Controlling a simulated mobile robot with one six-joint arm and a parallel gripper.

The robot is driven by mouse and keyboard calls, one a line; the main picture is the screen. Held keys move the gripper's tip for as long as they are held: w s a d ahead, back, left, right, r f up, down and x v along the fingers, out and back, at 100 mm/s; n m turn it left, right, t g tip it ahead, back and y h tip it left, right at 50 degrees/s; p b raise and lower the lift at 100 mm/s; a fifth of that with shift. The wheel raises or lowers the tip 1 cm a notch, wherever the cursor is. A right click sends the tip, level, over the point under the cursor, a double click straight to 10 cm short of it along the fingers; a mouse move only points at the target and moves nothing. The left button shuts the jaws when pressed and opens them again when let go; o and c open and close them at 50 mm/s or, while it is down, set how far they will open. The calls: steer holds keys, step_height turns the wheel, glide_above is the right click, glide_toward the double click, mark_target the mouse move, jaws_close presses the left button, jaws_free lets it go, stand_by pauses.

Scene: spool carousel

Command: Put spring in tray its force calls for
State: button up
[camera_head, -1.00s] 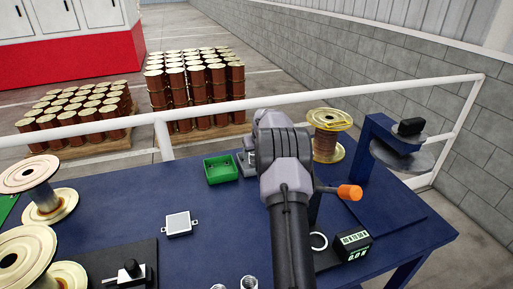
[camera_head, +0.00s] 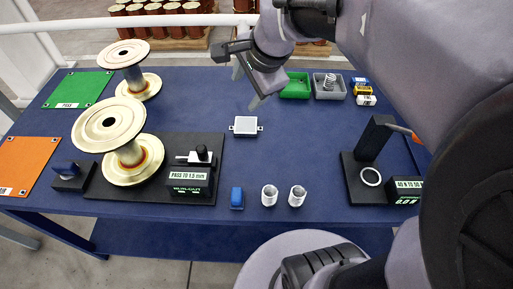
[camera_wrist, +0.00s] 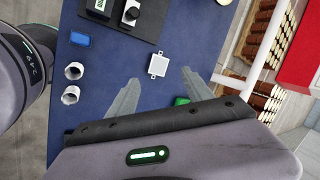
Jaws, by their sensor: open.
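Two metal coil springs, a left one (camera_head: 269,195) and a right one (camera_head: 297,196), stand upright at the table's front. They also show in the wrist view (camera_wrist: 74,71) (camera_wrist: 70,95). Another spring (camera_head: 330,80) is in the grey tray (camera_head: 342,95), beside the green tray (camera_head: 284,94) at the back. The force tester (camera_head: 372,142) stands at right; its ring plate is empty. Its label seems to read 40 N to 50 N and its display 0.0 N. My gripper (camera_head: 246,88) is open and empty above the table, behind the white square plate (camera_head: 245,124).
Two large spools (camera_head: 112,125) (camera_head: 135,85) stand at left near the green pass mat (camera_head: 78,88) and an orange mat (camera_head: 28,165). A gauge (camera_head: 195,160) labelled in mm sits mid-table. A blue block (camera_head: 237,197) lies left of the springs. Small coloured blocks (camera_head: 364,91) lie at back right.

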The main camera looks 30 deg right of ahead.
steer(key=s+a+f+n+b, duration=0.1)
steer(key=s+a+f+n, duration=0.2)
steer(key=s+n, duration=0.3)
steer(key=s+a+f+n+y+b, duration=0.1)
steer(key=s+a+f+n+b, duration=0.1)
steer(key=s+a+n, duration=0.4)
steer(key=s+f, duration=0.1)
steer(key=s, duration=0.2)
steer(key=shift+s+a+f, duration=0.15)
steer(key=shift+s+a, duration=0.05)
steer(key=shift+s, duration=0.1)
